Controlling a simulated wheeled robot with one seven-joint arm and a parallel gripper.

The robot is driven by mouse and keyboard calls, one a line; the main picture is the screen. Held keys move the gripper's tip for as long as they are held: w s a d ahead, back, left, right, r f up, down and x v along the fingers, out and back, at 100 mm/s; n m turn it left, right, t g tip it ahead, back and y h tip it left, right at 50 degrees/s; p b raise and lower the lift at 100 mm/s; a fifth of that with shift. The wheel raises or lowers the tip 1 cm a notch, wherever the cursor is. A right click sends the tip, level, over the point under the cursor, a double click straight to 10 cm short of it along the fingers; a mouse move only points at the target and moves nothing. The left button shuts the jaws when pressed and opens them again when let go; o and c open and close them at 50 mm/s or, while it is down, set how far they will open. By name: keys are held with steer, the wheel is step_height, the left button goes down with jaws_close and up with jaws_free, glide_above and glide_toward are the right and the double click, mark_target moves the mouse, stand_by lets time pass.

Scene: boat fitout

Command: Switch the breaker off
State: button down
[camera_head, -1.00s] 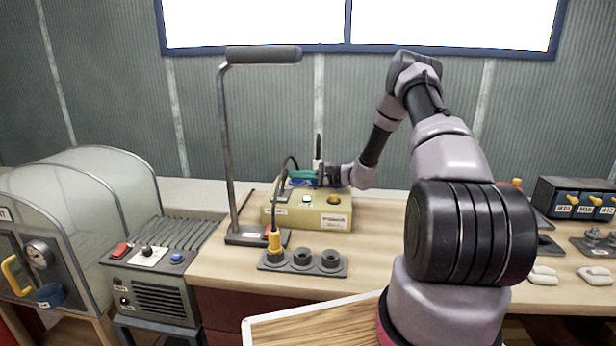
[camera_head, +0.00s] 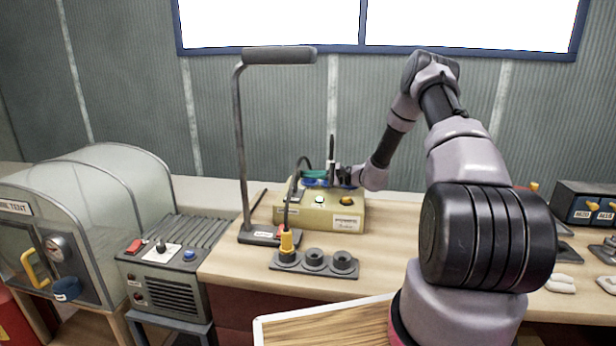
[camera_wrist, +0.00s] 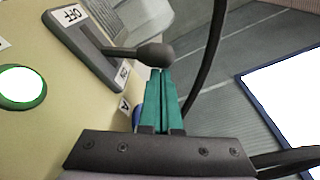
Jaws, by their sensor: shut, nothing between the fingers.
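The breaker (camera_wrist: 95,45) shows in the wrist view as a grey plate with an OFF label at the upper left and an ON label at the lower right. Its dark lever (camera_wrist: 153,54) has a rounded knob and sticks out from the plate, nearer the ON label. My gripper (camera_wrist: 162,75) has its teal fingers together with nothing between them. The fingertips are just below the knob, at or very near it; I cannot tell if they touch. In the head view, my gripper (camera_head: 316,175) is over the yellow-green box (camera_head: 318,215), and the lever is hard to make out.
A white round button with a green rim (camera_wrist: 22,87) is beside the breaker. A dark cable passes close by the fingers. A tall bent handle (camera_head: 243,150) stands left of the box. A yellow plug (camera_head: 287,243) and grey sockets (camera_head: 314,260) are in front.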

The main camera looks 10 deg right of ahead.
steer(key=shift+s+r, duration=0.1)
steer(key=s+n, duration=0.1)
steer(key=n, duration=0.1)
steer(key=s+a+r+n, duration=0.1)
steer(key=shift+r+n+t, duration=0.25)
steer(key=shift+n+t, duration=0.15)
steer(key=n, duration=0.1)
steer(key=s+n, duration=0.2)
steer(key=shift+s+a+r+n+y, duration=0.15)
steer(key=shift+a+r+n+y, duration=0.15)
steer(key=shift+a+r+y, duration=0.1)
steer(key=s+n, duration=0.1)
steer(key=s+a+n, duration=0.1)
steer(key=n, duration=0.1)
steer(key=shift+s+y, duration=0.1)
steer(key=shift+y, duration=0.2)
steer(key=shift+s+a+f, duration=0.1)
steer(key=shift+s+a, duration=0.05)
steer(key=shift+s, duration=0.25)
steer(key=shift+s+a+f, duration=0.1)
steer(key=shift+s+a, duration=0.05)
steer(key=shift+s, duration=0.25)
